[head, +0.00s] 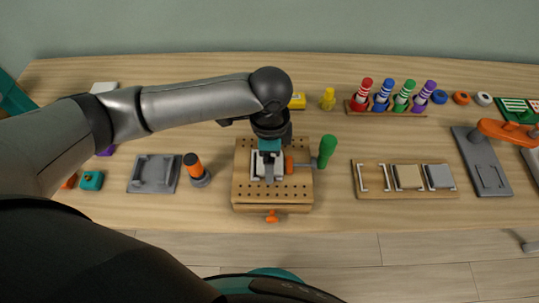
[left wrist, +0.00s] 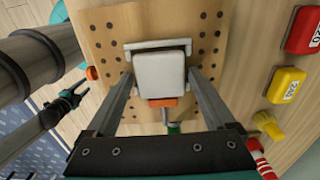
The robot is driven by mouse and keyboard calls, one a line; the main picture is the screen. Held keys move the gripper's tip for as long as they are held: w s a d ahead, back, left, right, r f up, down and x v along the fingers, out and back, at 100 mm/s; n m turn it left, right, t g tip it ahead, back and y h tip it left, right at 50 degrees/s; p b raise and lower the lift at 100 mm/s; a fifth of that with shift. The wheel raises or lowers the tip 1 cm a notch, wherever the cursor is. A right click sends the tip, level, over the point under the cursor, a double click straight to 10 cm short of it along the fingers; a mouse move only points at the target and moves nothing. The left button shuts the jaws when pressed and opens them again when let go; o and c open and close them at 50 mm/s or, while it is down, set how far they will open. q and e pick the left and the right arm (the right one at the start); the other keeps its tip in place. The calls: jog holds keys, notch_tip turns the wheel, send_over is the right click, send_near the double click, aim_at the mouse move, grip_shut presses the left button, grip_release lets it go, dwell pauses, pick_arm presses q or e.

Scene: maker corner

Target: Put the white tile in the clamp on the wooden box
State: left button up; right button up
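The wooden box (head: 242,195), with rows of holes, stands mid-table. The grey clamp (head: 282,165) is on its top, with a green handle (head: 327,150) to the right. My left gripper (head: 267,175) points down over the clamp. In the left wrist view the white tile (left wrist: 160,75) is between its fingertips (left wrist: 160,78), which meet the tile's two sides. The tile lies between the grey jaw (left wrist: 157,45) and the orange part (left wrist: 162,102); whether it is seated is unclear. My right gripper (left wrist: 70,96) is empty and open beside the box in the left wrist view.
A wooden rack (head: 405,193) with tiles lies to the right. Behind are a marker stand (head: 388,113), a yellow block (head: 297,101) and a small yellow piece (head: 328,98). An orange-and-grey tool (head: 196,170) and a grey tray (head: 154,174) are left of the box.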

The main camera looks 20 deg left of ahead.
pick_arm(q)
jog(key=shift+o, duration=0.6)
jog(key=shift+r, duration=0.3)
notch_tip(320, 180, up, 12)
jog(key=p, duration=0.3)
jog(key=shift+p, duration=0.35)
jog(key=shift+f, duration=0.15)
